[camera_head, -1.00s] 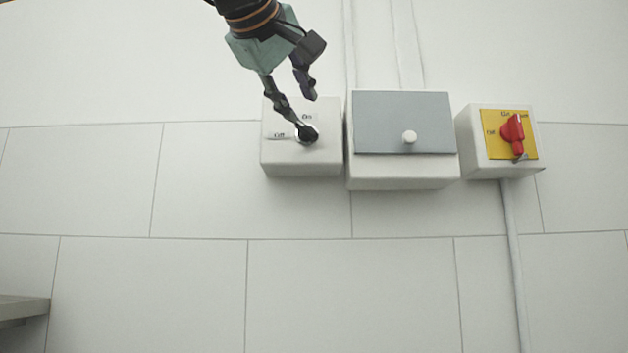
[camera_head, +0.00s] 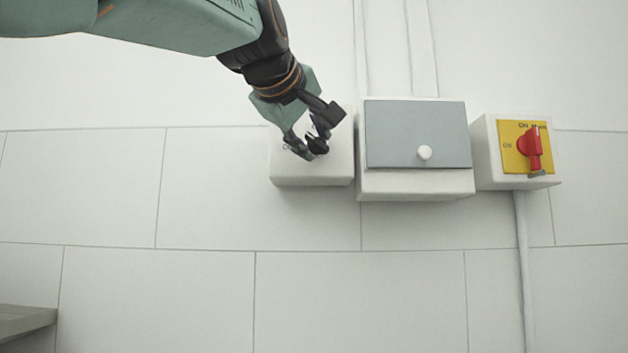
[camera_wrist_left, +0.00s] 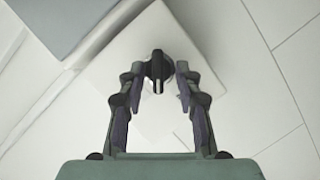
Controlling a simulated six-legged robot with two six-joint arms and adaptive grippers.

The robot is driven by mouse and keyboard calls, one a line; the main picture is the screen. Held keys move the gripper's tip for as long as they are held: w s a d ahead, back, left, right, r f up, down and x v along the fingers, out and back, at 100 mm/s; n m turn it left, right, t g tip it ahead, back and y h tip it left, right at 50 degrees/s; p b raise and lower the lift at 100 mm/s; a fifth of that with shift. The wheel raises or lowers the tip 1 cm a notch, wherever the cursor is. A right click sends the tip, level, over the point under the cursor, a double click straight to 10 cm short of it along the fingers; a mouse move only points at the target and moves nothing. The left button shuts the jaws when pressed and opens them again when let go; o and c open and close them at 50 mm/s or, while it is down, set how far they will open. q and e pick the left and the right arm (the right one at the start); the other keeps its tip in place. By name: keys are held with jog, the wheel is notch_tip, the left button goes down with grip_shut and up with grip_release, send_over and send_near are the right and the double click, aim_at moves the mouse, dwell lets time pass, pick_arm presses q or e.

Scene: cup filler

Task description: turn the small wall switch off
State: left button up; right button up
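The small wall switch is a white box (camera_head: 312,173) on the wall, left of the grey-covered box. Its black round knob (camera_wrist_left: 158,68) shows in the left wrist view, with a white mark on its handle. My left gripper (camera_head: 310,150) is in front of this switch and hides most of the knob and its labels in the head view. In the left wrist view my left gripper (camera_wrist_left: 158,78) is open, with one finger on each side of the knob. I cannot tell if the fingers touch it. My right gripper is not in view.
A white box with a grey cover (camera_head: 418,135) and white knob (camera_head: 424,152) stands close to the right of the switch. Further right is a red rotary switch (camera_head: 534,148) on a yellow plate. A ledge (camera_head: 25,322) shows at the lower left. The wall below is clear.

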pick_arm(q)
jog(key=shift+d, duration=0.35)
jog(key=shift+c, duration=0.6)
jog(key=shift+a, duration=0.3)
jog(key=c, duration=0.5)
jog(key=shift+d+f, duration=0.1)
jog(key=shift+d, duration=0.05)
grip_shut()
jog(key=n+b, duration=0.1)
jog(key=n+t+h+b, duration=0.1)
jog(key=b, duration=0.1)
jog(key=shift+f+n, duration=0.35)
jog(key=shift+n, duration=0.05)
jog(key=shift+n+t+h+b, duration=0.6)
jog(key=shift+n+h+b, duration=0.1)
jog(key=shift+n+b, duration=1)
